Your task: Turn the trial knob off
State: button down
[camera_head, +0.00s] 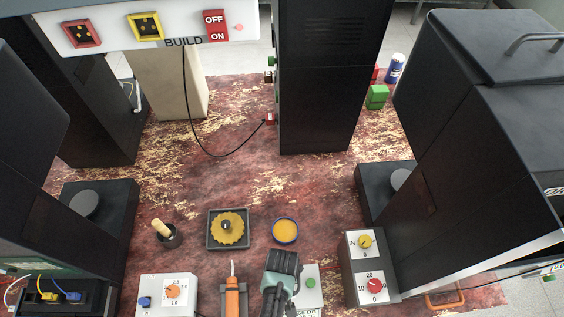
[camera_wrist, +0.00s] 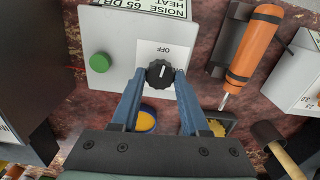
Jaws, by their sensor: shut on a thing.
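The black trial knob (camera_wrist: 159,72) sits on a pale control box (camera_wrist: 118,40) in the wrist view. Its white mark points up in the picture, roughly toward the upside-down OFF lettering. The ON lettering is at the knob's right, partly hidden by a finger. My gripper (camera_wrist: 160,84) has its blue fingers on either side of the knob, shut on it. In the head view my gripper (camera_head: 281,266) is over the left part of the same box (camera_head: 314,299) and hides the knob.
A green button (camera_wrist: 100,63) is left of the knob. An orange-handled screwdriver (camera_wrist: 254,42) lies at right. The head view shows a box with an orange knob (camera_head: 172,290), a two-knob box (camera_head: 350,262), a square tray (camera_head: 211,243) and a yellow-filled bowl (camera_head: 285,231) nearby.

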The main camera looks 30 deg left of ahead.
jog(key=shift+n, duration=0.6)
jog(key=shift+c, duration=2.1)
grip_release()
notch_tip(320, 180, up, 13)
